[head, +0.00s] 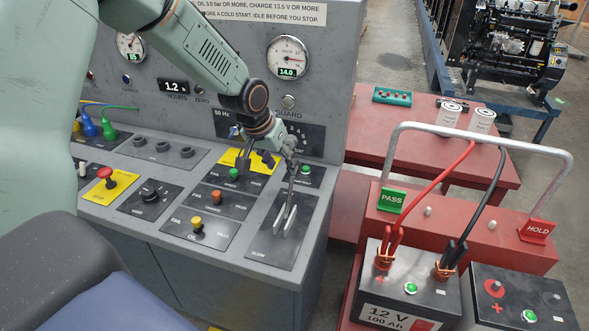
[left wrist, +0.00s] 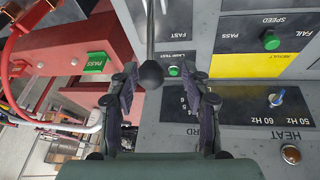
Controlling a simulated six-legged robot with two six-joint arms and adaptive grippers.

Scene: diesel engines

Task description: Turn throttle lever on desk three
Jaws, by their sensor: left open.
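The throttle lever (head: 291,185) is a thin metal rod standing up from a slotted black plate (head: 270,246) marked SLOW, at the right end of the grey desk. My left gripper (head: 279,158) is at the lever's top end, pointing down, and largely hides it in the head view. In the left wrist view the lever's black ball knob (left wrist: 151,73) shows between the fingertips of my left gripper (left wrist: 163,85), nearer one finger. The jaws stand apart and are not closed on it. My right gripper is not in view.
A gauge panel (head: 330,60) rises behind.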

